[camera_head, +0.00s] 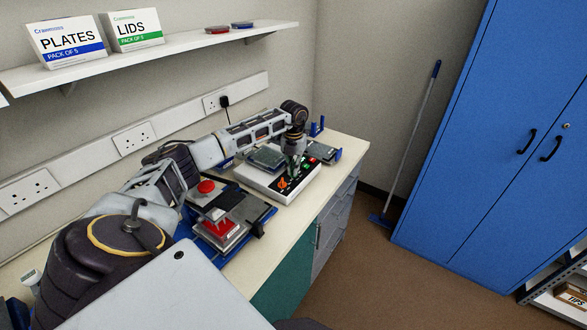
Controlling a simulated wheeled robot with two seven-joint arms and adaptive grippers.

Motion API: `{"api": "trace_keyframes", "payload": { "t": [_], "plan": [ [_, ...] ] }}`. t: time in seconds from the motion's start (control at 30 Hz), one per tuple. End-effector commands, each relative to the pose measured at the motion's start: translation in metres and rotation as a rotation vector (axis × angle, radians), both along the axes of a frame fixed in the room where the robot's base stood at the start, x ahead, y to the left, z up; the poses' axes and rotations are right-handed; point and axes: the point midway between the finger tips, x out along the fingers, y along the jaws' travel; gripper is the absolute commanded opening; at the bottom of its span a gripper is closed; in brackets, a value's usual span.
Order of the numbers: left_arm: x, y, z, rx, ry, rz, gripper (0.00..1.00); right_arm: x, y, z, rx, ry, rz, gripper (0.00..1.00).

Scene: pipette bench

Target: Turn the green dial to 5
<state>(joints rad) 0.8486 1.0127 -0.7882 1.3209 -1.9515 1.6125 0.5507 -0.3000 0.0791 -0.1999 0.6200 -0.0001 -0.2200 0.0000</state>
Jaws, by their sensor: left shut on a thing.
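A white device with a dark control panel (268,184) stands on the bench. An orange dial (282,183) shows on the panel's near left part. My left gripper (293,172) points down over the middle of the panel, just behind the orange dial, and its fingers are shut on the green dial. The fingers hide most of that dial, so its pointer and the number it is at cannot be read. My right gripper is not in view.
A unit with a red button (207,187) stands left of the panel. A small dark-topped device (323,151) stands to its right. A shelf (190,42) with boxes runs above. A blue cabinet (490,130) and open floor lie right of the bench.

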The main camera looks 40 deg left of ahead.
Motion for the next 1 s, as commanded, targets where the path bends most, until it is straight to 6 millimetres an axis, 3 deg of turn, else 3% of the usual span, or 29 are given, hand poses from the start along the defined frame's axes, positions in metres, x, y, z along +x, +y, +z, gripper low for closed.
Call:
{"api": "trace_keyframes", "payload": {
  "t": [0.57,0.6,0.73,1.0],
  "plan": [
    [0.0013,0.0006,0.0020,0.001,-0.005,-0.039,0.00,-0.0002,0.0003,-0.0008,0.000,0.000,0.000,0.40],
    [0.0013,0.0005,0.0020,0.001,-0.005,-0.039,0.12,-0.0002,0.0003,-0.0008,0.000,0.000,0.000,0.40],
    [0.0009,0.0004,0.0016,0.001,-0.004,-0.038,0.29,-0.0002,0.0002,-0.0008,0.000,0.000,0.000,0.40],
    [0.0004,0.0000,0.0007,0.001,-0.002,-0.038,0.29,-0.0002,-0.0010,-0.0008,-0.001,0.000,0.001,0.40]
  ]
}}
